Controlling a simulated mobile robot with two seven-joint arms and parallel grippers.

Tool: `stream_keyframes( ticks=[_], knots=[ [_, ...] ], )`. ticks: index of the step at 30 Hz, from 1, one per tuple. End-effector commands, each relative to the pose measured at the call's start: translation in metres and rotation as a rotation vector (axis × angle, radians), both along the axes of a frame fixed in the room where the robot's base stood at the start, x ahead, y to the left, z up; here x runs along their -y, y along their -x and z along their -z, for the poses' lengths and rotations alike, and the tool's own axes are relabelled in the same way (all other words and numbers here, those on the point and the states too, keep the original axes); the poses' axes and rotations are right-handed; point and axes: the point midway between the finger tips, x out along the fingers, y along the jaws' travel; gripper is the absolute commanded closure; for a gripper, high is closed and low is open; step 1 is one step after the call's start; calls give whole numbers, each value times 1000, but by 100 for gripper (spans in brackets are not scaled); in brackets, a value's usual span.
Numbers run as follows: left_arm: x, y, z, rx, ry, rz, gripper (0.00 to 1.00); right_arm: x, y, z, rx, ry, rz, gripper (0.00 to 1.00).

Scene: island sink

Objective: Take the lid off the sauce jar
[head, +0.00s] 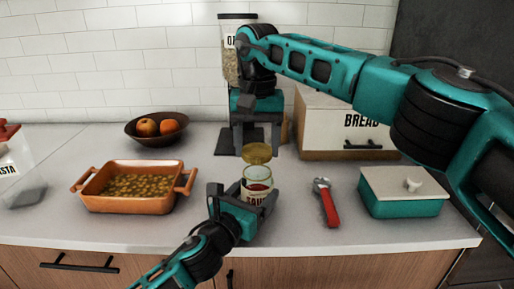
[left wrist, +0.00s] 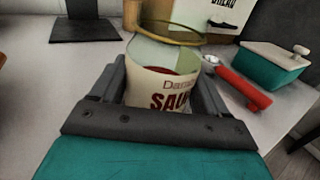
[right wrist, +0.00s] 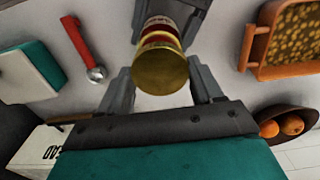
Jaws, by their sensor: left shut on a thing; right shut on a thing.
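The sauce jar (head: 258,187) is glass with a cream label and red sauce. It stands upright at the middle front of the counter, and its label shows in the left wrist view (left wrist: 165,88). My left gripper (head: 243,193) is shut around the jar's body from the front. The gold lid (head: 257,153) is above the jar's open rim, with a small gap between them. My right gripper (head: 257,140) points down from above and is shut on the lid. In the right wrist view the lid (right wrist: 160,72) lies between the fingers and hides part of the jar.
An orange baking dish (head: 130,203) and a fruit bowl (head: 157,138) are at the left. A red-handled tool (head: 328,207) and a teal lidded box (head: 403,207) are at the right. A bread box (head: 345,153) stands behind. Counter between jar and tool is clear.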

Motion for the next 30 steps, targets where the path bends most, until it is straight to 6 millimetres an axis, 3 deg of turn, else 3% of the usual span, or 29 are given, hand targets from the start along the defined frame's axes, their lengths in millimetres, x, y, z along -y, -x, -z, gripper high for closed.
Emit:
stream_keyframes(
  ticks=[6, 12, 13, 21, 30],
  knots=[
    [0, 0, 1, -1, -2, 0, 100, 0, 0, -27, 0, -1, 1, 71],
    [0, 0, 1, -1, -2, 0, 100, 0, 0, -29, -1, -1, 0, 71],
    [0, 0, 1, -1, -2, 0, 24, 0, 0, -29, -1, -1, 0, 71],
    [0, 0, 1, -1, 0, 0, 0, 0, 0, -28, -1, 0, 1, 71],
    [-2, 5, 0, 0, -1, 0, 0, 0, 0, -29, -1, 0, 1, 71]
  ],
)
